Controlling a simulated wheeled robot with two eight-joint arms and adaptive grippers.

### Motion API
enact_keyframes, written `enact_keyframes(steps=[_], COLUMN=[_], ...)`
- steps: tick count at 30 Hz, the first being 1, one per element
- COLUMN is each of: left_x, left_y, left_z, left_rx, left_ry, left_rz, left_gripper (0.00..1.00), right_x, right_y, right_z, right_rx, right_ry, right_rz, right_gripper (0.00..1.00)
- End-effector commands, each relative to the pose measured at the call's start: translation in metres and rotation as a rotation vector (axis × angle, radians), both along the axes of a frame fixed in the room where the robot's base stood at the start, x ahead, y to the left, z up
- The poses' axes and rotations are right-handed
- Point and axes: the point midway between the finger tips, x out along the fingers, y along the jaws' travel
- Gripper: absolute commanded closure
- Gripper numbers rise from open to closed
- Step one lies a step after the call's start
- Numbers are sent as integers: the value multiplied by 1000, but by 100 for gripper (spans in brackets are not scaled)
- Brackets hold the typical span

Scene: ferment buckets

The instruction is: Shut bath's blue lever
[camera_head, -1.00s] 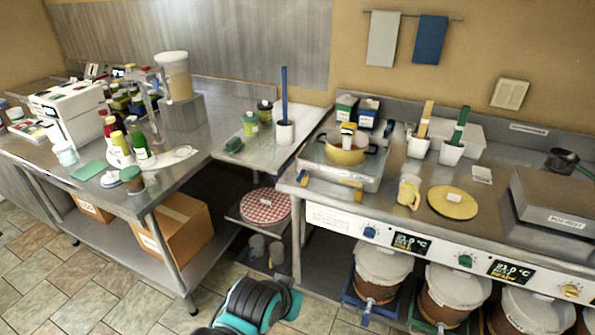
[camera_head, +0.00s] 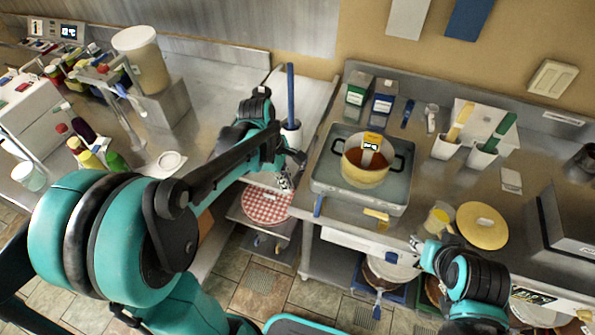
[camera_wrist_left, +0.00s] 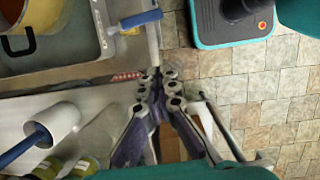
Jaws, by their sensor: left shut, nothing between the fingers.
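The bath (camera_head: 350,203) is a metal basin on the right counter, with a yellow pot (camera_head: 365,165) inside. Its blue lever (camera_head: 318,206) is at the front left corner, and a yellow lever (camera_head: 377,215) is at the front right. In the left wrist view the blue lever (camera_wrist_left: 140,19) lies beside the bath's wall. My left gripper (camera_head: 287,180) is left of the bath, apart from the blue lever. It is shut and empty; its fingers (camera_wrist_left: 152,76) point toward the lever in the wrist view. My right gripper (camera_head: 418,243) is by the counter's front edge near a yellow mug (camera_head: 438,219); its jaws are unclear.
A white holder with a blue-handled tool (camera_head: 290,135) stands behind my left gripper. A checkered round item (camera_head: 266,206) lies on the shelf below. A yellow disc (camera_head: 482,226) lies right of the mug. Lidded buckets (camera_head: 390,268) stand under the counter.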

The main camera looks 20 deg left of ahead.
Motion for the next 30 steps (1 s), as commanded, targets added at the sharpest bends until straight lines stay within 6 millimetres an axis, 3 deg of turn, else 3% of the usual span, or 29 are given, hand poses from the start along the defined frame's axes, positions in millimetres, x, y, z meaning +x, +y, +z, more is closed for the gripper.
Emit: enact_keyframes(steps=[17,20,30], left_x=[3,3,4], left_y=[-1,-4,-22], left_z=[-7,-20,-90], left_rx=[-10,-10,-10], left_ry=[27,27,27], left_rz=[41,40,40], left_gripper=[100,100,100], right_x=[0,0,0], right_y=[0,0,0], right_z=[1,-3,-26], right_rx=[0,0,0], right_ry=[0,0,0], right_rz=[0,0,0], right_gripper=[60,60,60])
